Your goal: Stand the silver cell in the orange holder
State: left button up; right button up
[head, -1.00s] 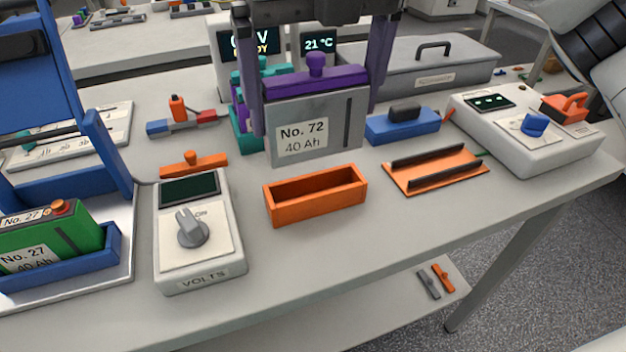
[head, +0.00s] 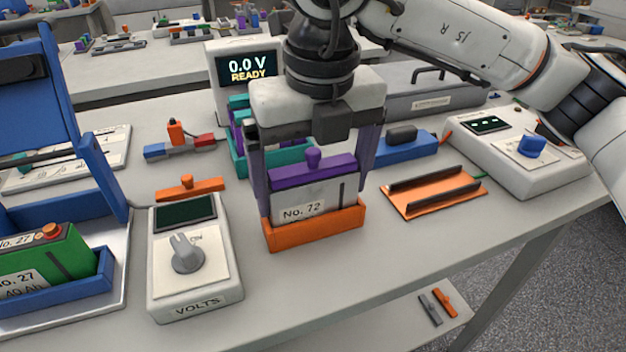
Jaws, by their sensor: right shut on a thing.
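The silver cell (head: 322,205), labelled No. 72 and with a purple top, stands upright inside the orange holder (head: 318,236). Its lower part is hidden by the holder's front wall. My right gripper (head: 314,190) comes down from above, with one purple-grey finger at each end of the cell, and is shut on it. Whether the cell touches the holder's floor cannot be seen. My left gripper is not in view.
A white VOLTS meter (head: 193,288) stands left of the holder. An orange plate with dark rails (head: 436,205) lies to its right. A teal rack (head: 240,165) and a blue block (head: 405,150) stand behind. A blue fixture with a green cell (head: 45,262) is far left.

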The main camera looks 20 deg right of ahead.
jog(key=shift+f, duration=0.15)
jog(key=o, duration=1.3)
jog(key=shift+r, duration=0.6)
jog(key=r, duration=0.3)
jog(key=s+r+p, duration=0.1)
jog(key=r, duration=0.6)
jog(key=shift+s+r+p, duration=0.15)
jog(key=shift+r+p, duration=0.1)
jog(key=shift+p, duration=0.1)
jog(key=shift+s+r, duration=0.1)
jog(key=shift+r, duration=0.2)
